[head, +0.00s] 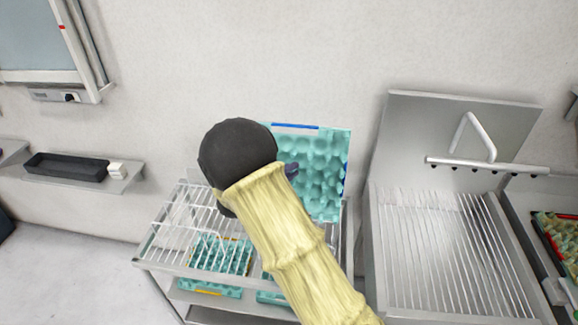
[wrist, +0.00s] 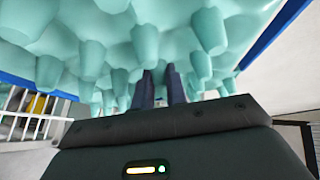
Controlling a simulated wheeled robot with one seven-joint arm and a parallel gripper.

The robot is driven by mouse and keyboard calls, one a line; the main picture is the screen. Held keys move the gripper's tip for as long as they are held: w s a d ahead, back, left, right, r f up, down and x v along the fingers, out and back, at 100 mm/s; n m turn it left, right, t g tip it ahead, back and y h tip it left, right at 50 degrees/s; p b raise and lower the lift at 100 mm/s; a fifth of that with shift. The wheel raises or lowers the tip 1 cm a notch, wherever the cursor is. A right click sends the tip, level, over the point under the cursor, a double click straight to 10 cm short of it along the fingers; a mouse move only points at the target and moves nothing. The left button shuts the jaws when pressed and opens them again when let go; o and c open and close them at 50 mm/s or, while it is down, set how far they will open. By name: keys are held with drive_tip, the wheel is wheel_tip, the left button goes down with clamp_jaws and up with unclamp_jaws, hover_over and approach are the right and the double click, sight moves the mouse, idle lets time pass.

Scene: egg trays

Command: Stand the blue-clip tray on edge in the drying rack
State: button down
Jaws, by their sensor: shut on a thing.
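The blue-clip tray (head: 318,190) is a teal egg tray with blue clips on its edges. In the head view it stands roughly upright above the right part of the drying rack (head: 170,232), a white wire rack. My arm hides its lower left, so I cannot tell whether it touches the rack. In the wrist view the tray (wrist: 205,35) fills the upper part, with blue along its left and right edges. My gripper (wrist: 162,75) is shut on the tray, its dark fingers among the tray's bumps. In the head view the fingertips are mostly hidden.
Below the rack, more teal trays with yellow clips (head: 208,291) lie on a lower level. A ribbed steel sink unit (head: 440,250) with a pipe stands at the right. A shelf with a black bin (head: 66,167) is on the left wall.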

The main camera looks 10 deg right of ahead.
sight(298, 183)
drive_tip(key=shift+s+d+r, duration=0.1)
drive_tip(key=shift+s, duration=0.1)
drive_tip(key=shift+f+b, duration=1.55)
drive_tip(key=shift+f, duration=1.5)
wheel_tip(298, 183, down, 12)
drive_tip(key=b, duration=1.2)
drive_tip(key=shift+f, duration=0.25)
drive_tip(key=c, duration=1.3)
unclamp_jaws()
drive_tip(key=shift+c, duration=0.2)
drive_tip(key=v, duration=0.8)
